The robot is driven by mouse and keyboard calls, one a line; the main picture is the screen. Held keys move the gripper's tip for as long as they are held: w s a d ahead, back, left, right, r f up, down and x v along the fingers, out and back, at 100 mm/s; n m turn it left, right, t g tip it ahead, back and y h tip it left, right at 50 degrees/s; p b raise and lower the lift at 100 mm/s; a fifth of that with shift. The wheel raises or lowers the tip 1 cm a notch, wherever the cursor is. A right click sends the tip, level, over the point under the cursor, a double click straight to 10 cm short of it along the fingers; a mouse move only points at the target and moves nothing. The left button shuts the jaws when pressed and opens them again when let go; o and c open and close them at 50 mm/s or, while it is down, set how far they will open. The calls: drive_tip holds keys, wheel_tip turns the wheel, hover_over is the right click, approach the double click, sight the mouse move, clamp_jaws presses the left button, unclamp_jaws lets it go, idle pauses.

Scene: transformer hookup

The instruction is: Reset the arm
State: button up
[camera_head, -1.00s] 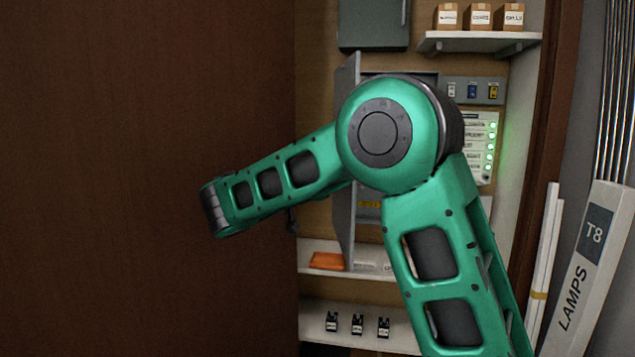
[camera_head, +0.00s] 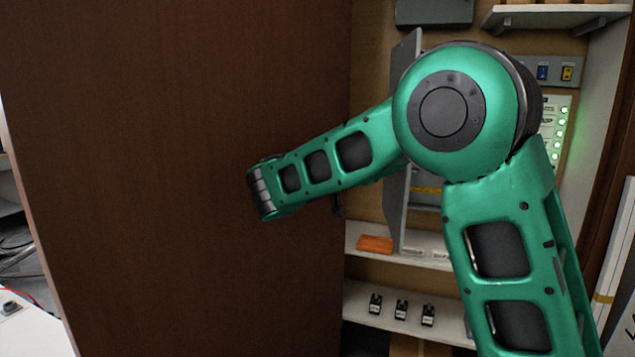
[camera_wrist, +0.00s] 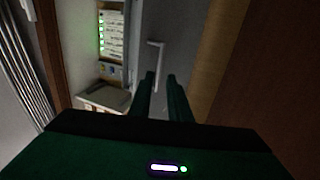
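My gripper (camera_wrist: 161,90) shows in the wrist view as two dark green fingers with a gap between them, empty. Beyond the fingertips is a grey panel with a pale L-shaped handle (camera_wrist: 157,62); I see no contact with it. In the head view my green arm (camera_head: 455,110) is bent, its elbow high and its forearm reaching left and down in front of the cupboard. The gripper itself is hidden there behind the forearm. The open grey box door (camera_head: 400,200) stands partly behind my arm.
A large brown door panel (camera_head: 200,180) fills the left. Behind my arm are a status panel with green lights (camera_head: 563,125), an orange item (camera_head: 375,244) on a shelf, and several small black parts (camera_head: 401,309) on the shelf below. White tubes stand at the right.

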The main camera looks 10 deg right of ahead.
drive_tip(key=s+d+f+g+y, duration=0.1)
drive_tip(key=s+d+f+g, duration=0.15)
drive_tip(key=d, duration=0.35)
drive_tip(key=s+d+f+g+y, duration=0.1)
drive_tip(key=s+d+f, duration=0.25)
drive_tip(key=d, duration=0.25)
drive_tip(key=s+d+f+g+y, duration=0.2)
drive_tip(key=s+d+f, duration=0.2)
drive_tip(key=s, duration=0.2)
drive_tip(key=s+d+f+g+y, duration=0.2)
drive_tip(key=s+d+f, duration=0.15)
drive_tip(key=s, duration=0.25)
drive_tip(key=s+a+f+n+g+y, duration=0.1)
drive_tip(key=s+a+f+y, duration=0.1)
drive_tip(key=s, duration=0.7)
drive_tip(key=s+a+f+n+g+y, duration=0.1)
drive_tip(key=s+a+f+y, duration=0.2)
drive_tip(key=s+f, duration=0.3)
drive_tip(key=s+a+f+n+g+y, duration=0.1)
drive_tip(key=s+a+f+g+y, duration=0.1)
drive_tip(key=s, duration=1.1)
wheel_tip(320, 180, down, 2)
drive_tip(key=shift+a+f+n+y, duration=0.25)
drive_tip(key=shift+a+y, duration=0.25)
drive_tip(key=shift+a, duration=0.7)
drive_tip(key=shift+w+f, duration=0.2)
drive_tip(key=shift+w, duration=0.5)
